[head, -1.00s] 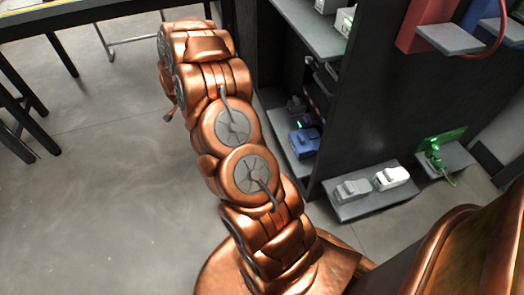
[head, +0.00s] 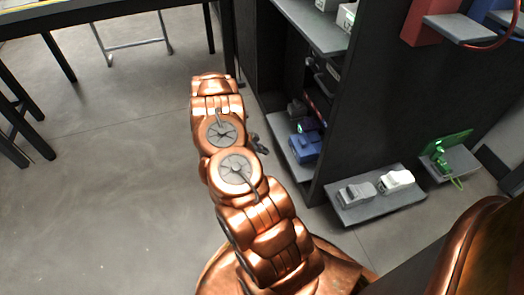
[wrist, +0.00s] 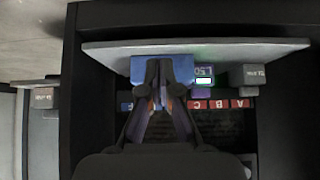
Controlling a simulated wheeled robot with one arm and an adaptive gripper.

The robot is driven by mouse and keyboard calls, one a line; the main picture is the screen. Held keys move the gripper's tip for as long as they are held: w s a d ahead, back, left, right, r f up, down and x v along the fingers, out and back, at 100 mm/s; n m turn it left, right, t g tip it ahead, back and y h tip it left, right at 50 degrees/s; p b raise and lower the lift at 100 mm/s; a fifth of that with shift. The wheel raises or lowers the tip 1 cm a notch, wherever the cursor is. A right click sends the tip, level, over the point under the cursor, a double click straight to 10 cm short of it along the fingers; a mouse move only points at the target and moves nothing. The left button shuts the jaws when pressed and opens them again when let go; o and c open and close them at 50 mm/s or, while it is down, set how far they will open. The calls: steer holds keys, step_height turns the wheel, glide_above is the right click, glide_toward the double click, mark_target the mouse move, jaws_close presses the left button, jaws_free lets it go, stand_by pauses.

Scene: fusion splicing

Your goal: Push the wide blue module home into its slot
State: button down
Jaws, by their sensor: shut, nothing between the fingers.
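The wide blue module (head: 306,146) sits on the low grey shelf of the dark cabinet in the head view. In the wrist view the blue module (wrist: 146,70) is straight ahead, beneath the shelf edge at the top of the picture. My gripper (wrist: 160,92) is shut and empty, its fingertips overlapping the module's face. I cannot tell whether they touch it. In the head view my gripper (head: 259,144) is a small dark shape left of the module, outside the cabinet. The slot behind the module is hidden.
A purple module (wrist: 203,72) with a lit green display stands beside the blue one, and a grey block (wrist: 253,76) farther right. Red labels (wrist: 215,104) run below. A low grey shelf (head: 375,207) outside the cabinet holds a grey and a white device. Open floor lies left.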

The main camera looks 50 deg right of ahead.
mark_target(294, 148)
steer(key=shift+s+d+f, duration=0.45)
steer(key=shift+s+d, duration=0.75)
steer(key=shift+d, duration=0.65)
steer(key=shift+s+d+f, duration=0.45)
steer(key=shift+s+d, duration=0.75)
steer(key=shift+d, duration=0.6)
steer(key=shift+s+d+f, duration=0.45)
steer(key=shift+s+d, duration=0.75)
steer(key=shift+d, duration=0.65)
steer(key=shift+s+d, duration=0.55)
steer(key=shift+d, duration=0.3)
steer(key=shift+s+d, duration=0.55)
steer(key=shift+d, duration=0.3)
steer(key=shift+s+d, duration=0.55)
steer(key=shift+d, duration=0.3)
steer(key=shift+w+a+b, duration=0.2)
steer(key=shift+w+a, duration=0.55)
steer(key=shift+a, duration=0.4)
steer(key=shift+w+a+b, duration=0.25)
steer(key=shift+w+a, duration=0.45)
steer(key=shift+a, duration=0.4)
steer(key=shift+w+a+b, duration=0.2)
steer(key=shift+w+a, duration=0.55)
steer(key=shift+a, duration=0.4)
